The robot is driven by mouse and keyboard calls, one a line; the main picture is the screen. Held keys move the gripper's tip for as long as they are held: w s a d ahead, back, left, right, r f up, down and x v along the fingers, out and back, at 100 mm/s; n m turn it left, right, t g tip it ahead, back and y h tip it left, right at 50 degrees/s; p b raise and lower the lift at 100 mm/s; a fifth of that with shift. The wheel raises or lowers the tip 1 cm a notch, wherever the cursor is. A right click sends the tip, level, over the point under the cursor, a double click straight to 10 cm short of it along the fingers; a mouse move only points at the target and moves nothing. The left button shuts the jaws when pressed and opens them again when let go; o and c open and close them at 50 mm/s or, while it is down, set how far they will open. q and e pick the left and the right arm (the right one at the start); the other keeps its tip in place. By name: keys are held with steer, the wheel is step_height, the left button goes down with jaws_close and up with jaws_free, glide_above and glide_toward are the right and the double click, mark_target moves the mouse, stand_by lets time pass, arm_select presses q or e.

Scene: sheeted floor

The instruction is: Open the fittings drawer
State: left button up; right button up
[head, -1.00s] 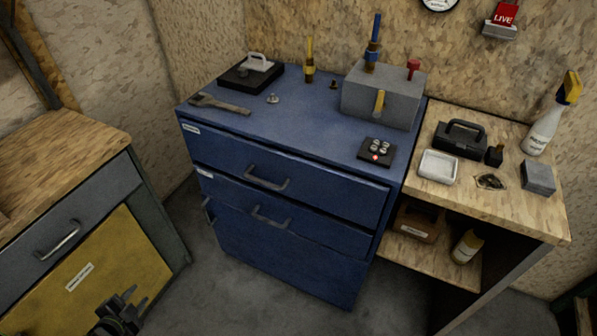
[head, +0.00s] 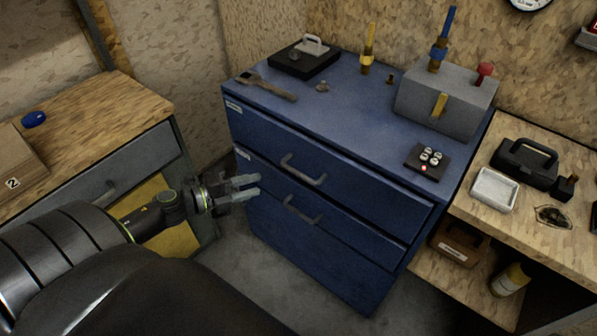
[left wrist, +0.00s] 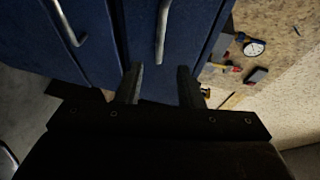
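The blue cabinet (head: 330,240) has an upper drawer with a grey bar handle (head: 303,171) and a lower drawer with a similar handle (head: 301,211). Both drawers look shut. Small white labels sit at their left ends, too small to read, so I cannot tell which is the fittings drawer. My left gripper (head: 258,185) is open and empty, in front of the cabinet, left of both handles. In the left wrist view, the upper handle (left wrist: 164,30) lies ahead between the fingers, apart from them; the lower handle (left wrist: 68,22) is to the left. My right gripper is out of view.
On the cabinet top are a wrench (head: 268,88), a grey block (head: 440,103) with coloured levers, and a black button panel (head: 428,162). A wooden bench (head: 95,130) stands left and a wooden shelf unit (head: 470,215) right. Bare floor lies between bench and cabinet.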

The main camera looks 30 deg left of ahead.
mark_target(297, 171)
arm_select(q)
steer(key=p+x, duration=0.2)
steer(key=x, duration=1)
steer(key=shift+w+d, duration=0.15)
steer(key=shift+w, duration=0.05)
steer(key=shift+w+d+f, duration=0.1)
steer(key=shift+w+d, duration=0.2)
steer(key=shift+w, duration=0.25)
steer(key=shift+c, duration=0.4)
jaws_close()
